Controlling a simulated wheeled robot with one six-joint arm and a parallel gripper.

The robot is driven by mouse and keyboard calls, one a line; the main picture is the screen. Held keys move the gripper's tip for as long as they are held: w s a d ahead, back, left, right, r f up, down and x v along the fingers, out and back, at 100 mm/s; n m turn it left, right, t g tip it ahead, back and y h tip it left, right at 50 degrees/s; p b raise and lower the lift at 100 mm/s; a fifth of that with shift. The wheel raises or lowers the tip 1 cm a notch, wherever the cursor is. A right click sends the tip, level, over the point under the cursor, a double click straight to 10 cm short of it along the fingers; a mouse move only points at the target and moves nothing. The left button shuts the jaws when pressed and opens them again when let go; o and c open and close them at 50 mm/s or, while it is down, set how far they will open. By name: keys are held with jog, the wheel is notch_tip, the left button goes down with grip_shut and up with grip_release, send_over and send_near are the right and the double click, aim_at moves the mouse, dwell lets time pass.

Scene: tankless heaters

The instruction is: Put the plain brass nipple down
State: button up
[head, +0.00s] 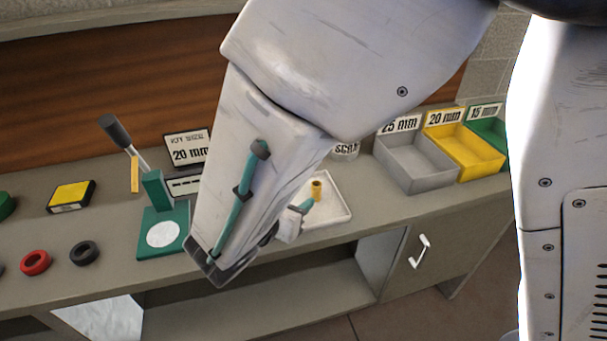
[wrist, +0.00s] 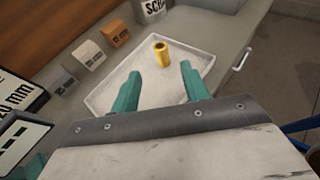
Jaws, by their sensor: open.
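The plain brass nipple (wrist: 162,54) stands upright in the white tray (wrist: 105,101), near the tray's far side in the wrist view. In the head view the nipple (head: 317,189) shows just beyond a teal fingertip. My gripper (wrist: 163,80) is open, its two teal fingers apart with nothing between them. The nipple stands beyond the fingertips in the wrist view, with a gap between. In the head view my gripper (head: 304,205) is mostly hidden by my wrist, which also covers part of the tray (head: 338,214).
Grey (head: 414,166), yellow (head: 467,151) and green bins stand to the right. A green press with a lever (head: 163,228) stands to the left, by a 20 mm sign (head: 190,150). Red (head: 35,262) and black rings lie farther left. Small labelled blocks (wrist: 89,55) stand behind the tray.

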jog(key=shift+s+a+r, duration=0.1)
jog(key=shift+s+r, duration=0.05)
jog(key=shift+s, duration=0.05)
jog(key=s+d+r+m+g+h, duration=0.1)
jog(key=s+d+r+m+g, duration=0.1)
jog(key=d+r+m+g, duration=0.55)
jog(key=s+d+r+m+g+h, duration=0.1)
jog(key=s+d+r+m+g, duration=0.1)
jog(key=d+m, duration=0.95)
jog(key=s+d+r+m+y, duration=0.4)
jog(key=s+d+m+y, duration=0.4)
jog(key=s+m, duration=0.3)
jog(key=shift+s+d+g, duration=0.45)
jog(key=shift+s+d, duration=0.3)
jog(key=shift+s, duration=0.6)
jog(key=shift+r, duration=0.1)
